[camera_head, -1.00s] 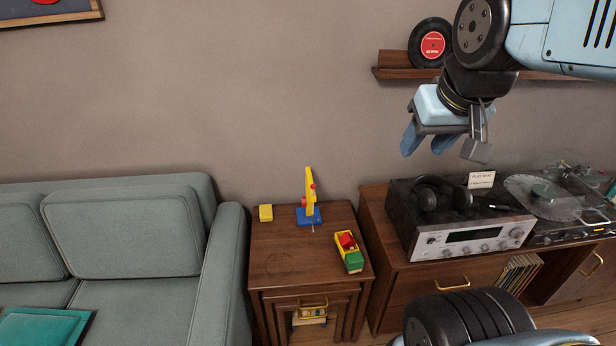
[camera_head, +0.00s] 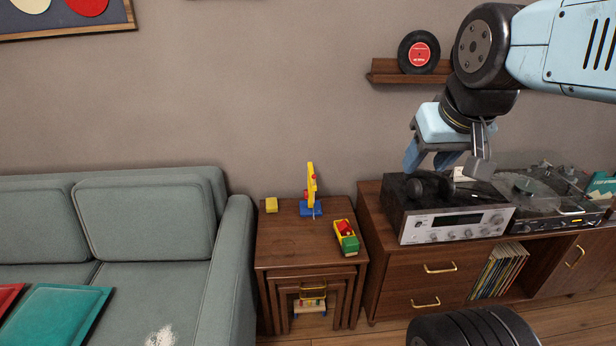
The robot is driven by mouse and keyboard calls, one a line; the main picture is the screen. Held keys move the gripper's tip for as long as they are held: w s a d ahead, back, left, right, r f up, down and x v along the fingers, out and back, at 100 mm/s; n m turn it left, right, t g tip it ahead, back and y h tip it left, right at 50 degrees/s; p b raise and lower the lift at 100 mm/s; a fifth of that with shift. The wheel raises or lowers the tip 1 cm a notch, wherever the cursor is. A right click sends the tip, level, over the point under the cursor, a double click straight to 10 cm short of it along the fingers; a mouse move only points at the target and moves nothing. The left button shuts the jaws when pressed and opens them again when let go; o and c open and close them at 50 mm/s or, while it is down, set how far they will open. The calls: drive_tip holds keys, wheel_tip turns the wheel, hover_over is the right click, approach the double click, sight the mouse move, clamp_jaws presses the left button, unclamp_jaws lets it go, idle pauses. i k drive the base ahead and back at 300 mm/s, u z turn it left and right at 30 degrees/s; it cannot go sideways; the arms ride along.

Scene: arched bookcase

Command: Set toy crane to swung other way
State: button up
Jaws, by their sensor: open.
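The toy crane (camera_head: 311,186) stands upright at the back of the small wooden side table (camera_head: 285,247). It has a blue base (camera_head: 310,209) and a yellow mast with red parts. Its arm is seen nearly edge-on, so I cannot tell clearly which way it points. My gripper (camera_head: 431,161) is open and empty. It hangs in the air to the right of the crane and higher in the picture, in front of the wall and the stereo, well apart from the crane.
A yellow block (camera_head: 271,204) and a toy truck (camera_head: 346,238) with a red load share the tabletop. The front left of the top is clear. A grey sofa (camera_head: 236,262) borders it on the left; a cabinet (camera_head: 392,284) with a receiver (camera_head: 455,225) and turntable (camera_head: 545,200) stands right.

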sight(312, 195)
drive_tip(key=z, duration=0.05)
drive_tip(key=i, duration=0.15)
drive_tip(key=u, duration=2.7)
drive_tip(key=k, duration=0.9)
drive_tip(key=z, duration=2.25)
drive_tip(key=k, duration=0.1)
drive_tip(key=u, duration=0.75)
drive_tip(key=i, duration=0.75)
